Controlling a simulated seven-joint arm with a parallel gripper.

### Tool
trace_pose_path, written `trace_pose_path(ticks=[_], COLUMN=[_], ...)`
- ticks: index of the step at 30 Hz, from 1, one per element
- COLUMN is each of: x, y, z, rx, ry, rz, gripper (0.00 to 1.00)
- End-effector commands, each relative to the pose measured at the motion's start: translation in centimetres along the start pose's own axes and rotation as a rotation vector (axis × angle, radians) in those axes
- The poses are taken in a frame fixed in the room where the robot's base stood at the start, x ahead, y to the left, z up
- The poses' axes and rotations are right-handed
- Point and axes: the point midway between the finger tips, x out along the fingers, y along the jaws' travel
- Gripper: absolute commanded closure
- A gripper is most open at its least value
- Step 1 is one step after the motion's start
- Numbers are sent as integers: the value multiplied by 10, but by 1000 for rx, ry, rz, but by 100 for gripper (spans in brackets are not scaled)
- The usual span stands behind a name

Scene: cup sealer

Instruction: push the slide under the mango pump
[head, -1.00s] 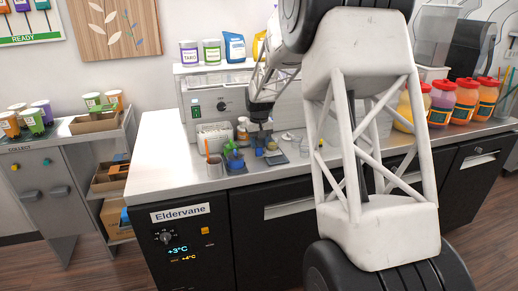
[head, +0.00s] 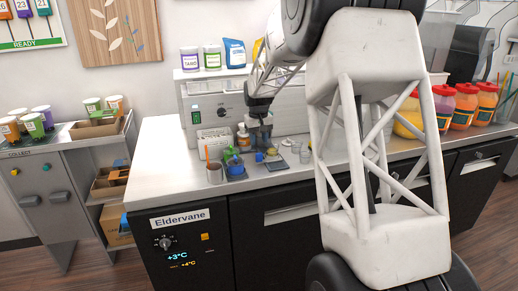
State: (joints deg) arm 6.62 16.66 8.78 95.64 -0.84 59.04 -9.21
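My gripper (head: 260,138) hangs fingers-down over the back of the steel counter, in front of the white machine. Its fingertips are small, and I cannot tell whether they are open or shut. Just below and right of it is a small dark plate (head: 278,165) with a yellowish round piece (head: 271,153) behind it; this may be the slide, but I cannot tell for sure. A blue piece (head: 259,157) is close under the fingertips; contact is unclear. No pump can be told apart as the mango one; my arm hides part of the counter.
A blue and green item (head: 234,164) and a metal cup (head: 214,173) stand left of the gripper. Small clear cups (head: 304,155) are to its right. Red-lidded jars (head: 464,103) line the right back. The counter's front left (head: 165,165) is clear.

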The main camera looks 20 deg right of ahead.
Motion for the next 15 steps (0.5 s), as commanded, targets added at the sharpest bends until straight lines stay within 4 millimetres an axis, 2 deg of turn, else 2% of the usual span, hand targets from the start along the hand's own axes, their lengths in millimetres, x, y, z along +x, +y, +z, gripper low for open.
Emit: trace_pose_path(ticks=[8, 15], x=[3, 5], y=[-7, -15], z=[1, 2], rx=[-309, -731], ry=[-30, -96], rz=[73, 164], gripper=[61, 61])
